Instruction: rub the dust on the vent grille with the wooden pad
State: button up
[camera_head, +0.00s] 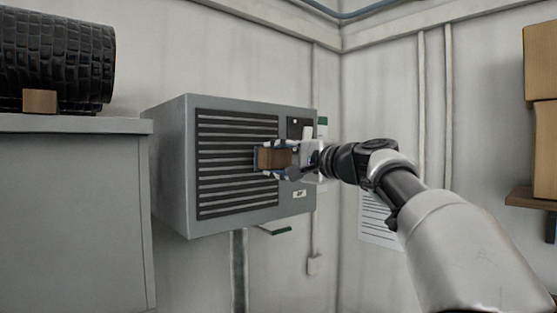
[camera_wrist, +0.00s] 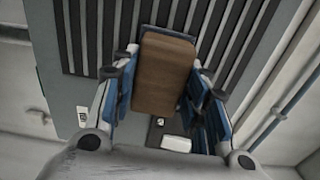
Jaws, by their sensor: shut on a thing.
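The vent grille (camera_head: 225,165) is a dark panel with light slats on the front of a grey wall-mounted box (camera_head: 172,160). It also shows in the wrist view (camera_wrist: 85,40). My gripper (camera_head: 273,158) is shut on the wooden pad (camera_wrist: 163,78), a brown block with a dark layer at its far end. In the head view the wooden pad (camera_head: 274,158) is at the right part of the grille. I cannot tell whether it touches the slats. No dust can be made out on the visible slats; the area behind the pad is hidden.
A grey cabinet (camera_head: 75,215) stands at the left with a black ribbed roll (camera_head: 55,65) and a small wooden block (camera_head: 40,101) on top. Cardboard boxes (camera_head: 541,65) sit on a shelf at the right. A printed sheet (camera_head: 378,220) hangs on the right wall.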

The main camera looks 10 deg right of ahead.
aim_at(212, 161)
jog(key=shift+s+a+b, duration=0.45)
jog(key=shift+s+a, duration=0.35)
jog(key=shift+a, duration=0.4)
jog(key=shift+s+a+b, duration=0.45)
jog(key=shift+s+a, duration=0.4)
jog(key=shift+a, duration=0.35)
jog(key=shift+s+a+b, duration=0.45)
jog(key=shift+s+a, duration=0.35)
jog(key=shift+a, duration=0.4)
jog(key=shift+s+a, duration=0.6)
jog(key=shift+a, duration=0.3)
jog(key=shift+s+a, duration=0.55)
jog(key=shift+a, duration=0.3)
jog(key=shift+s+a, duration=0.6)
jog(key=shift+a, duration=0.3)
jog(key=shift+s+b, duration=0.1)
jog(key=shift+b, duration=0.2)
jog(key=shift+s+d+f, duration=0.1)
jog(key=shift+s+d, duration=0.05)
jog(key=shift+d, duration=0.05)
jog(key=shift+b+v, duration=1.25)
jog(key=shift+v, duration=1.4)
jog(key=b+v, duration=0.1)
jog(key=v, duration=0.2)
